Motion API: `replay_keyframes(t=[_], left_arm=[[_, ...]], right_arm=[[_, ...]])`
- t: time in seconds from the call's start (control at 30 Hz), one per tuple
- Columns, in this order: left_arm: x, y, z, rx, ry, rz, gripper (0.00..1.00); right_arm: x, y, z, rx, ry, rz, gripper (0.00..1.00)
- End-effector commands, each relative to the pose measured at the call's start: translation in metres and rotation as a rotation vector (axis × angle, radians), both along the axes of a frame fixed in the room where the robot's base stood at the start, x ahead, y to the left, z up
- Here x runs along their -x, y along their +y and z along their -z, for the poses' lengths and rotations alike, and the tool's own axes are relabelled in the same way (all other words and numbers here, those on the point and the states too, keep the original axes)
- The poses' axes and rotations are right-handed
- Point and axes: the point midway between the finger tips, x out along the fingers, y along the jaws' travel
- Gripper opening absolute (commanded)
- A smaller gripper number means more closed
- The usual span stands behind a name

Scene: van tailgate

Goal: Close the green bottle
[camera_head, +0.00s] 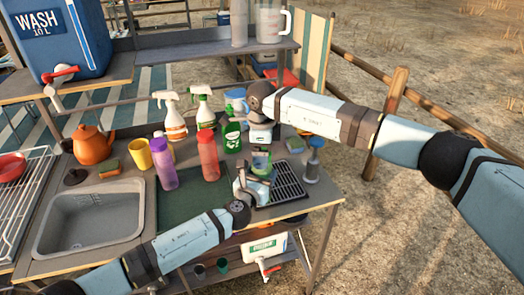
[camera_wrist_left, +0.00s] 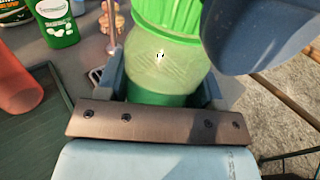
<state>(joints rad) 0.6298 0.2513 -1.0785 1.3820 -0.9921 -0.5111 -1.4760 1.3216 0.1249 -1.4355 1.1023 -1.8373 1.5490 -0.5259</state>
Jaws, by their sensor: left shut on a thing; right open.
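The green bottle (camera_wrist_left: 160,65) has a pale see-through green body and a darker green lower part. It stands between the fingers of my left gripper (camera_wrist_left: 160,92), which is shut on it. In the head view the bottle (camera_head: 261,161) is above the counter beside the black drain rack. A bright green ribbed cap (camera_wrist_left: 180,15) shows at the bottle's top, cut off by the picture's edge; I cannot tell whether it is tight. My right gripper (camera_head: 259,136) is open just above the bottle; its fingertips are hard to make out.
A green detergent bottle (camera_head: 232,134), a red bottle (camera_head: 208,156), a purple bottle (camera_head: 165,164) and two spray bottles stand behind and to the left. The green mat (camera_head: 190,205) is mostly bare.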

Motion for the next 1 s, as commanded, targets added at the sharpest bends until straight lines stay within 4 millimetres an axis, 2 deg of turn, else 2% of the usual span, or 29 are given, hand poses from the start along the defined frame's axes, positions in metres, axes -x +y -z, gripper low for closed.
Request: replay_keyframes(t=[0.17, 0.27, 0.5, 0.7, 0.83, 1.0], left_arm=[[0.000, 0.000, 0.000, 0.000, 0.000, 0.000, 0.00], [0.000, 0.000, 0.000, 0.000, 0.000, 0.000, 0.00], [0.000, 0.000, 0.000, 0.000, 0.000, 0.000, 0.00], [0.000, 0.000, 0.000, 0.000, 0.000, 0.000, 0.00], [0.000, 0.000, 0.000, 0.000, 0.000, 0.000, 0.00], [0.000, 0.000, 0.000, 0.000, 0.000, 0.000, 0.00]], right_arm=[[-0.001, 0.000, -0.010, -0.001, -0.002, 0.000, 0.82], [-0.001, 0.000, -0.026, -0.001, -0.004, -0.002, 0.82], [0.000, 0.000, -0.078, -0.001, -0.004, 0.000, 0.82], [0.000, 0.000, -0.109, 0.000, -0.002, 0.000, 0.82], [0.000, 0.000, -0.118, 0.000, -0.001, 0.000, 0.82], [0.000, 0.000, -0.121, 0.000, 0.000, 0.000, 0.82]])
